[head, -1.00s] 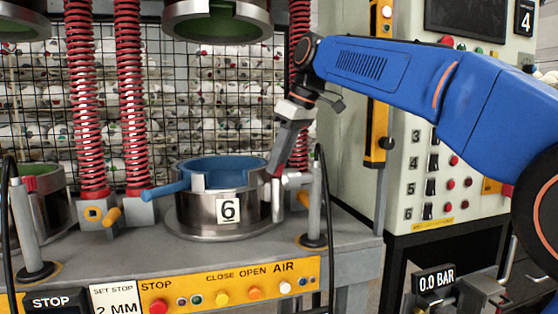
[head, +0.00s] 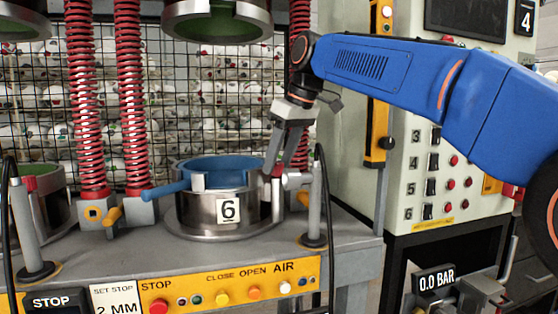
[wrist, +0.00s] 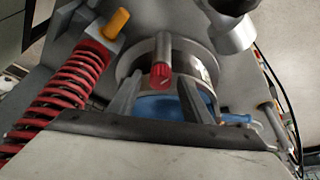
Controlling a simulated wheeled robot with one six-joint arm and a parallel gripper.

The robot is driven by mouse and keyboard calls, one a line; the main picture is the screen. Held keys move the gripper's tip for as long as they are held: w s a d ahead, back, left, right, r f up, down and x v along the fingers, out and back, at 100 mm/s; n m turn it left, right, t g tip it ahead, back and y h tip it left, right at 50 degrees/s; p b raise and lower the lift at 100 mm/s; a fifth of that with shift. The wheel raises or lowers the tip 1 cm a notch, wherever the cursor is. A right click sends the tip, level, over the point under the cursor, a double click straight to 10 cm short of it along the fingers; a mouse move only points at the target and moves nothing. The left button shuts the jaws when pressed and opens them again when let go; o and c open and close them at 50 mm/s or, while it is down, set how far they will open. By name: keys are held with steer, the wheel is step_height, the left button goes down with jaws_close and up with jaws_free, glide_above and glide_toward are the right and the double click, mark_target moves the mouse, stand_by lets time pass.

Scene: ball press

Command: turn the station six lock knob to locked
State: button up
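The station six mould, a steel ring with a blue inside and a "6" label (head: 228,210), stands on the bench. A red knob (head: 277,171) on a grey rod sits at its right side, beside a grey post; I take it for the lock knob. In the wrist view the red ribbed knob end (wrist: 161,75) shows between and beyond the two finger tips. My gripper (head: 286,165) is open, pointing down over the knob. Its fingers show apart in the wrist view (wrist: 160,95), one on each side, with no clear contact. The locked or unlocked marking is not visible.
A grey post (head: 315,205) with a black cable stands close right of the gripper. Red springs (head: 132,95) rise behind left, and an upper mould (head: 217,20) hangs above. A blue handle (head: 165,189) juts left. A control cabinet (head: 420,150) stands at right.

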steer(key=v, duration=1.7)
steer(key=shift+r, duration=0.2)
steer(key=shift+a, duration=0.1)
